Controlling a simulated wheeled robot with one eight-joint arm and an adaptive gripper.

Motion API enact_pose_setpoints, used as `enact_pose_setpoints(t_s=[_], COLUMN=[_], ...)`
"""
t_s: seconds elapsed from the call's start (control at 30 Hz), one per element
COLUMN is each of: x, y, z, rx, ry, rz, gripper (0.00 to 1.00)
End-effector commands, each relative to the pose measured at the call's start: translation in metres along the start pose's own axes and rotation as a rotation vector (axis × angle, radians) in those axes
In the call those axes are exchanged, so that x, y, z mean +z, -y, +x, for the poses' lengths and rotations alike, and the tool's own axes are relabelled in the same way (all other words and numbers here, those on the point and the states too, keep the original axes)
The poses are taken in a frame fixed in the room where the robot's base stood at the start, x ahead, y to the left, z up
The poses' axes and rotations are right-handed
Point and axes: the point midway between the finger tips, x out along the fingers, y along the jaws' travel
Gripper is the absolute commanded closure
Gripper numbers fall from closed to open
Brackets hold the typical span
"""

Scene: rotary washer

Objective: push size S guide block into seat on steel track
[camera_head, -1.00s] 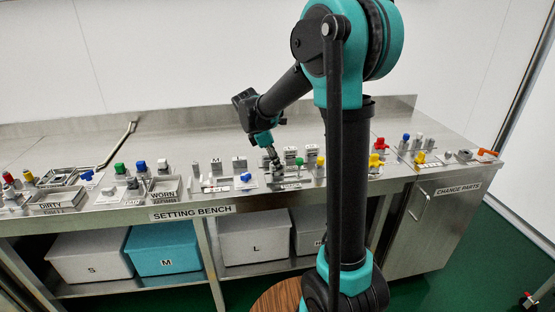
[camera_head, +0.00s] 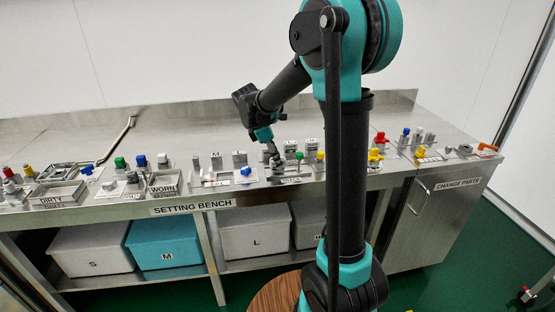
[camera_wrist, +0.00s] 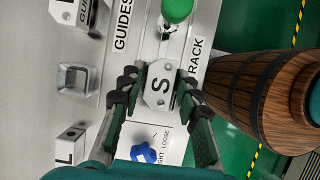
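The size S guide block (camera_wrist: 159,84), a light grey block marked S, stands between the two fingers of my gripper (camera_wrist: 160,79) in the wrist view. The fingers lie close against its two sides, so my gripper appears shut on it. In the head view my gripper (camera_head: 271,153) points down over the middle of the bench, where the block is too small to make out. The plate beside the block carries a partly hidden label ending in RACK (camera_wrist: 195,56). The track under the block is mostly hidden, and I cannot tell whether the block is seated.
A hollow square block (camera_wrist: 76,80) and a block marked L (camera_wrist: 70,145) stand to the left. A wooden barrel-like form (camera_wrist: 262,100) fills the right.

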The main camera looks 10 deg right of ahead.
Motion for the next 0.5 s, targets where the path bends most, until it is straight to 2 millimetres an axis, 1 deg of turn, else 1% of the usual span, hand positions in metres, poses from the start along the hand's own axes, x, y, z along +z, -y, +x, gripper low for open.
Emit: enact_pose_setpoints(t_s=[0.03,0.1,0.37,0.5], x=[0.0,0.0,0.0,-0.0001], y=[0.0,0.0,0.0,0.0001], z=[0.0,0.0,-0.0003,-0.008], rx=[0.0,0.0,0.0,0.0], ry=[0.0,0.0,0.0,0.0], rz=[0.0,0.0,0.0,-0.001], gripper=[0.58,0.51,0.51,0.51])
